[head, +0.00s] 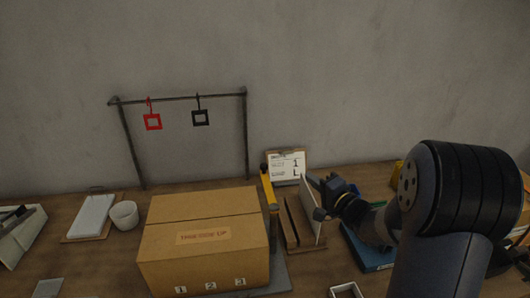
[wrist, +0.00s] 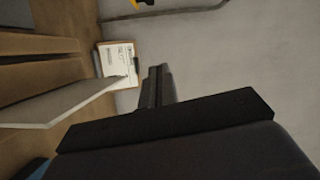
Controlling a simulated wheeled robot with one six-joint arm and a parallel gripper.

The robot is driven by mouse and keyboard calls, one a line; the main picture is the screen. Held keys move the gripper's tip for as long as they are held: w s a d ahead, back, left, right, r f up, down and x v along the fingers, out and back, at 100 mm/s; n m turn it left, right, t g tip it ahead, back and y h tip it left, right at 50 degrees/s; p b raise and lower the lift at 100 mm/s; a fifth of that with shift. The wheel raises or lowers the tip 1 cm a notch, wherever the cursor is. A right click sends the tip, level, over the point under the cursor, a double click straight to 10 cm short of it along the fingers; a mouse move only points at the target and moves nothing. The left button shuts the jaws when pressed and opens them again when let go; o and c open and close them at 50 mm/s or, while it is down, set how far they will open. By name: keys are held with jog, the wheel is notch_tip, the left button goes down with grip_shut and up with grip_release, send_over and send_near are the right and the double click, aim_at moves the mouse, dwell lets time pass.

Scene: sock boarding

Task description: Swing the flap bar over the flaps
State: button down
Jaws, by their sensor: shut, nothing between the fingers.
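The cardboard box (head: 205,235) stands on the bench with its top flaps (head: 205,205) lying flat and a seam across them. A yellow bar (head: 268,188), which looks like the flap bar, stands raised at the box's right side, not over the flaps. A small piece of yellow also shows at the top edge of the wrist view (wrist: 137,3); I cannot tell if it is the bar. My gripper (head: 322,198) is shut and empty, right of the bar and close to a white board (head: 312,208). In the wrist view its fingers (wrist: 158,82) are together.
The white board stands in a slotted wooden rack (head: 300,242) between the box and my arm. A clipboard card (head: 287,165) is behind. A metal frame (head: 180,98) with red and black square tags rises behind the box. A white cup (head: 124,214) stands left. A blue item (head: 368,250) lies under my arm.

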aim_at(268, 185)
jog(key=w+a+f+p, duration=0.1)
jog(key=w+a+p, duration=0.1)
jog(key=w+a, duration=0.5)
jog(key=shift+a+y, duration=0.3)
jog(key=shift+a, duration=1.2)
